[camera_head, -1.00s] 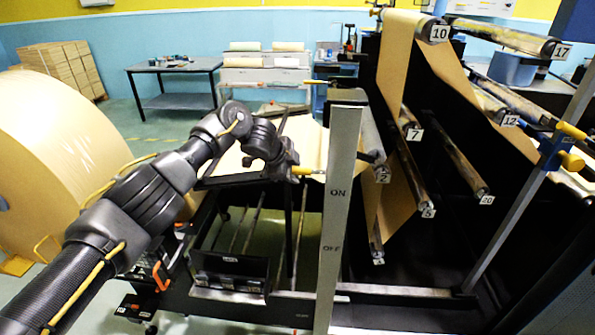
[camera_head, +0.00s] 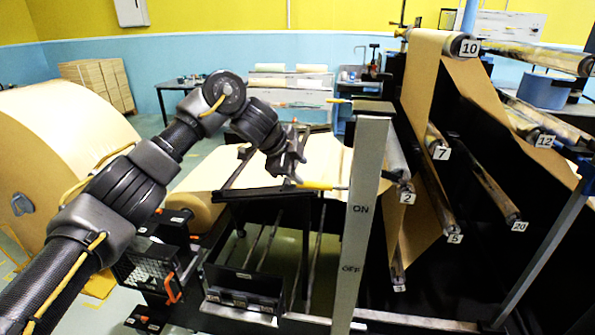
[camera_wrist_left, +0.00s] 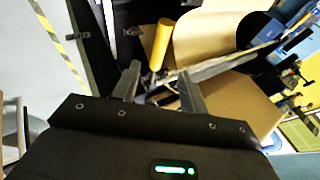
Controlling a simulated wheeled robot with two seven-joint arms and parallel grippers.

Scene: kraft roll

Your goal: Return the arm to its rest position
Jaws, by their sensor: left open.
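My left arm comes in from the left in the head view and bends down at the wrist. My left gripper (camera_head: 290,177) is in front of the kraft paper sheet, left of the grey ON/OFF post (camera_head: 362,220). In the left wrist view its two fingers (camera_wrist_left: 158,92) stand apart with nothing held between them. A yellow handle (camera_head: 314,185) lies close to the fingertips in the head view; it also shows beyond the fingers in the wrist view (camera_wrist_left: 160,45). I cannot tell if they touch. My right gripper is not in view.
A large kraft roll (camera_head: 60,150) stands at the left, beside my arm. Numbered rollers, such as roller 7 (camera_head: 437,140), carry the paper web at the right. A black bin (camera_head: 243,285) sits below my gripper. Stacked boxes (camera_head: 98,82) and a table are at the back.

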